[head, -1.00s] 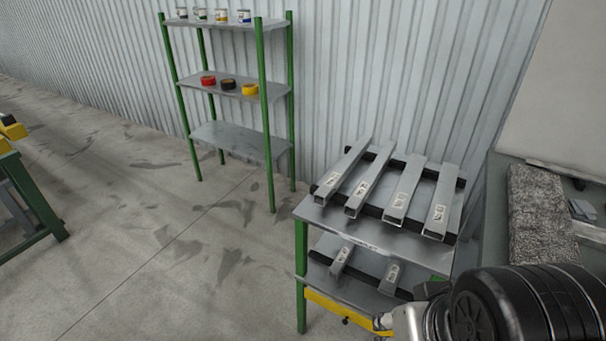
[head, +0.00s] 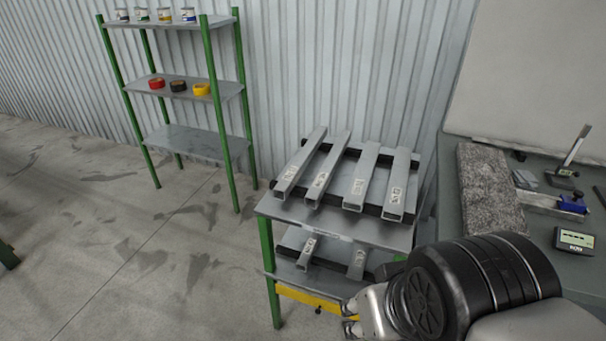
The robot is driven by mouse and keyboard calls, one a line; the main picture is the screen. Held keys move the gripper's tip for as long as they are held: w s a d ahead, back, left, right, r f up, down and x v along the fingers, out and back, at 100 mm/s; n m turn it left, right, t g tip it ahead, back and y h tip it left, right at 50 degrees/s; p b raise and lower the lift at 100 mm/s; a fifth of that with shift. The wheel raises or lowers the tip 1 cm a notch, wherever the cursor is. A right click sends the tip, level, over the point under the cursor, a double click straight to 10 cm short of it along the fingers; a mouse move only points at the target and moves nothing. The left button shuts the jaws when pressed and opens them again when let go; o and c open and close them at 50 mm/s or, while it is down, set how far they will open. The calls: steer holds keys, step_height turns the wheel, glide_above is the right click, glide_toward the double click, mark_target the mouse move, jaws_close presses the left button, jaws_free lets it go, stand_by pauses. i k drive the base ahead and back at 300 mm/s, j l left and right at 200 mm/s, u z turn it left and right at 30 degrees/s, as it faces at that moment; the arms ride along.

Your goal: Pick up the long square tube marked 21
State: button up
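Several grey square tubes lie side by side on the upper deck of a green-legged runout table (head: 335,229). They are a far left tube (head: 302,160), a second tube (head: 328,168), a third tube (head: 361,178) and a right tube (head: 398,182). Each has a white label near its front end; the numbers are too small to read, so I cannot tell which is 21. Two shorter-looking tubes lie below, a left one (head: 306,253) and a right one (head: 358,261). My gripper (head: 347,318) is at lower right, in front of the table, its two fingertips apart and nothing visible between them.
Dark bars support the tubes. A yellow beam (head: 308,299) runs along the table's lower front. A green shelf (head: 190,143) with cans and tape rolls stands at back left. A bench (head: 450,207) with a grey block (head: 489,190) and tools is at right.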

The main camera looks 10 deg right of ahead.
mark_target(285, 184)
steer(key=i+j+z, duration=0.3)
steer(key=i+j, duration=0.4)
steer(key=i, duration=0.15)
steer(key=i+j+z, duration=0.3)
steer(key=i+j, duration=0.45)
steer(key=j, duration=0.15)
